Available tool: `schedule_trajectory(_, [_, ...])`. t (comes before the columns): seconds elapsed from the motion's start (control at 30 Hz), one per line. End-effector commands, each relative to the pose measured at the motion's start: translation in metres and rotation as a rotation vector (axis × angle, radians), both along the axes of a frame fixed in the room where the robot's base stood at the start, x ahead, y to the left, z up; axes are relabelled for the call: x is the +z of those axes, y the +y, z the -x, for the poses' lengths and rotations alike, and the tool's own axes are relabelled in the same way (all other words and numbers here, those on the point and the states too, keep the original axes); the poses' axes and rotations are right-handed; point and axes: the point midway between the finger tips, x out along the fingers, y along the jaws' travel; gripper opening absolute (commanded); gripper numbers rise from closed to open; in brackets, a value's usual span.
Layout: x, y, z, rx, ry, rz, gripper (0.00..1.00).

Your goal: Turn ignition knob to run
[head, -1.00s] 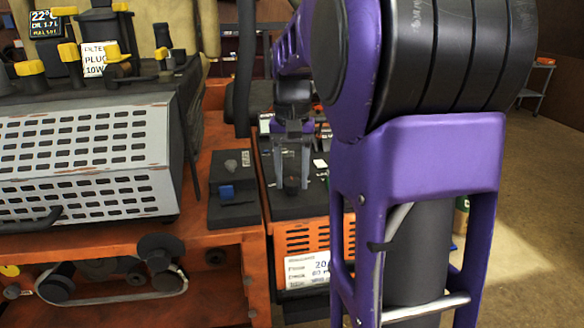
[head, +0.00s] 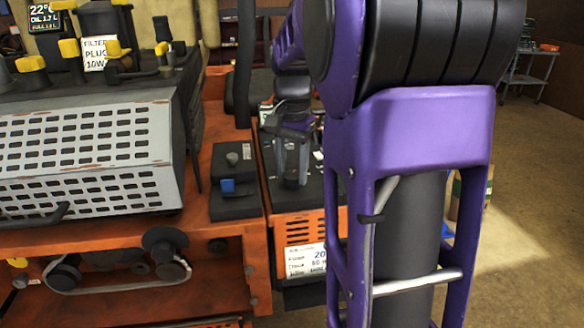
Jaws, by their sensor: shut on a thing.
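My gripper (head: 291,175) points down over the dark control panel (head: 262,178) to the right of the mower's engine deck. It is small and partly in shadow in the head view. Its grey fingers are shut on a dark upright knob (head: 291,181), apparently the ignition knob. The fingers cover most of the knob, and its markings and exact angle cannot be read. The gripper body above looks turned at a slant.
A black box with a blue switch (head: 227,186) and a small grey knob (head: 232,158) stands left of the gripper. A white perforated cover (head: 85,160) and yellow-capped parts (head: 69,48) fill the left. My purple arm hides much of the right. Open floor (head: 525,220) lies beyond.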

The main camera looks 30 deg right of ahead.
Motion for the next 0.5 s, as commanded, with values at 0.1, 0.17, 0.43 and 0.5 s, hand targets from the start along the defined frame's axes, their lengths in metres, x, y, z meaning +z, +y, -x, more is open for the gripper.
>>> schedule_trajectory(0.1, [0.0008,-0.0004,-0.0007,-0.001,-0.003,0.001,0.0])
schedule_trajectory(0.17, [0.0009,-0.0004,-0.0007,-0.001,-0.003,0.001,0.0])
schedule_trajectory(0.43, [0.0006,-0.0003,-0.0003,0.0,-0.001,0.0,0.79])
schedule_trajectory(0.5, [0.0004,-0.0002,-0.0002,0.0,-0.001,0.0,0.79])
